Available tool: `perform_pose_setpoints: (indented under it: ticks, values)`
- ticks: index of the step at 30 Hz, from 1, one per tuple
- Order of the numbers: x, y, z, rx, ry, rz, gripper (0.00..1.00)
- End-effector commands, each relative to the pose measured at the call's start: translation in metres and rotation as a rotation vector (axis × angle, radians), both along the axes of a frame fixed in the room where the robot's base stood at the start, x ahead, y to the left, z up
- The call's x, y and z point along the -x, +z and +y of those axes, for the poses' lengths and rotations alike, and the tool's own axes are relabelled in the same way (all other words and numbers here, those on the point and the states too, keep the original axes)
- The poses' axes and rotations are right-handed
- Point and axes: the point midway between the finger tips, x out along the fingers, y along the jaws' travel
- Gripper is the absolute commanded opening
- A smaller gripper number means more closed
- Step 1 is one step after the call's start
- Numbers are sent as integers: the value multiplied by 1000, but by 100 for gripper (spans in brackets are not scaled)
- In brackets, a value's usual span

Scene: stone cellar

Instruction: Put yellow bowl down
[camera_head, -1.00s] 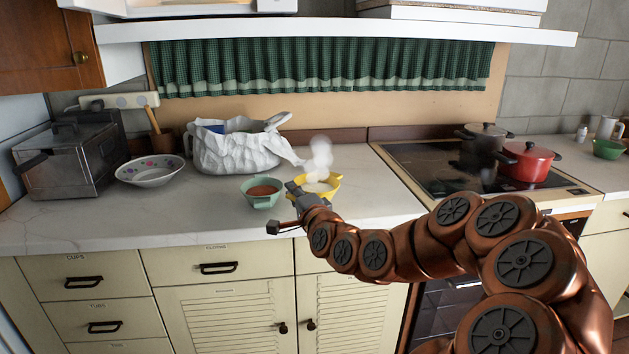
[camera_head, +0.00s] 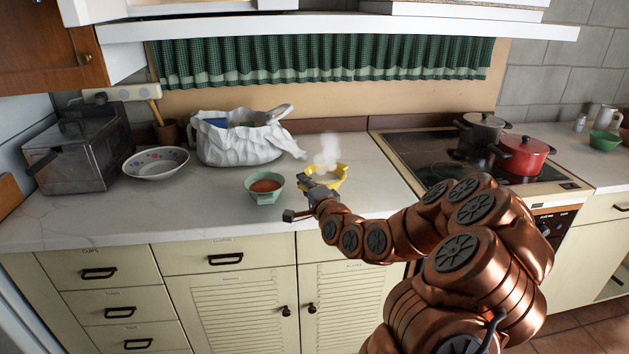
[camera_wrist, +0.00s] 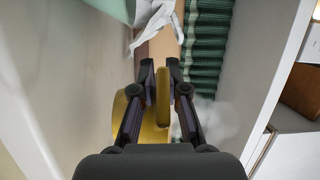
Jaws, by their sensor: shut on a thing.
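The yellow bowl (camera_head: 338,181) is at the counter's front middle, with pale steam rising from it. My gripper (camera_head: 306,177) is at its left side in the head view, partly covering it. In the wrist view my gripper (camera_wrist: 162,72) has its two dark fingers shut on the rim of the yellow bowl (camera_wrist: 127,140). The bowl's underside is hidden, so I cannot tell whether it touches the counter.
A green bowl (camera_head: 264,188) with reddish contents stands close to the left. A white bag (camera_head: 240,141), a patterned bowl (camera_head: 155,163) and a metal box (camera_head: 80,150) stand further left. A hob (camera_head: 450,160) with a red pot (camera_head: 522,158) is right. The front counter (camera_head: 190,210) is clear.

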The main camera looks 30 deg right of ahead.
Motion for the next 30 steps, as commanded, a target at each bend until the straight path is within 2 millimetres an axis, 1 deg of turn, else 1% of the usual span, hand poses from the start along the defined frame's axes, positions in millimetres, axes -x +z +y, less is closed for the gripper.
perform_pose_setpoints:
  ticks: [6,12,16,22,30]
  values:
    - [-19,0,-28,4,-3,-4,0]
    - [-33,-3,-48,4,-1,-3,0]
    - [-38,-4,-54,2,1,-2,0]
    - [-39,-9,-56,1,1,-1,0]
    - [-39,-32,-56,1,1,2,0]
